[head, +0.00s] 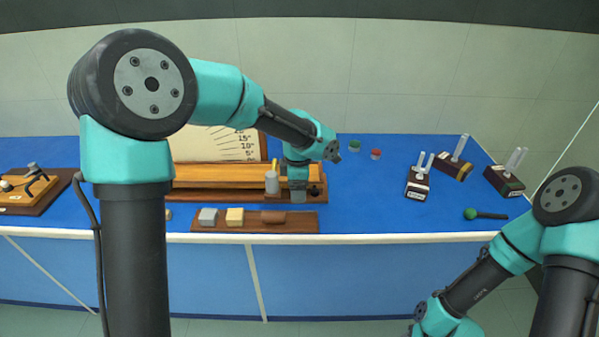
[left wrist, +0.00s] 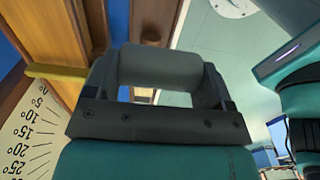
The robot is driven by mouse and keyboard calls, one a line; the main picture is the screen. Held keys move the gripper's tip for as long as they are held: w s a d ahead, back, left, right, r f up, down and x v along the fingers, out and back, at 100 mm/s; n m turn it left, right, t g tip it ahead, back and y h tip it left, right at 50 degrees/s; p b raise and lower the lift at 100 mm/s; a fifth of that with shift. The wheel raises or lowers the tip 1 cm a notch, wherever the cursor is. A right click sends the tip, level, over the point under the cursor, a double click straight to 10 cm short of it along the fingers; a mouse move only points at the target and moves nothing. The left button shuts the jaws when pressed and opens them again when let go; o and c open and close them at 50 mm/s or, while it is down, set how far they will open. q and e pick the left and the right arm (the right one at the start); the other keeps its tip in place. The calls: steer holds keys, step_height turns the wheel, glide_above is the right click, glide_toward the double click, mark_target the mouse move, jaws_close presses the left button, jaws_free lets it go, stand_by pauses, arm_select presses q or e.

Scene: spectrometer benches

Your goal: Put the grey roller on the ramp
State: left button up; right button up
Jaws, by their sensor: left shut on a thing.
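My left gripper (head: 298,197) is shut on the grey roller (left wrist: 158,67), which spans between its two fingers in the left wrist view. In the head view the gripper points down at the right end of the wooden ramp (head: 215,182), and the roller is mostly hidden there. The ramp lies low in front of a cream angle scale (head: 215,143); the scale also shows in the left wrist view (left wrist: 30,135). I cannot tell whether the roller touches the ramp. My right arm shows at lower right, but its gripper is out of the picture.
Dark blocks with clear tubes stand at right.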

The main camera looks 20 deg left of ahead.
arm_select(q)
steer(key=w+a, duration=0.1)
steer(key=w, duration=0.4)
steer(key=w+a+f, duration=0.1)
steer(key=w+a, duration=0.1)
steer(key=w, duration=0.3)
steer(key=w+a, duration=0.1)
steer(key=w, duration=0.4)
steer(key=shift+w+a+f, duration=0.15)
steer(key=shift+a+f, duration=0.05)
steer(key=shift+f, duration=0.05)
steer(key=shift+f, duration=1.75)
steer(key=shift+f, duration=0.15)
steer(key=o, duration=0.9)
steer(key=shift+o, duration=0.2)
step_height(320, 180, up, 12)
steer(key=shift+r, duration=0.2)
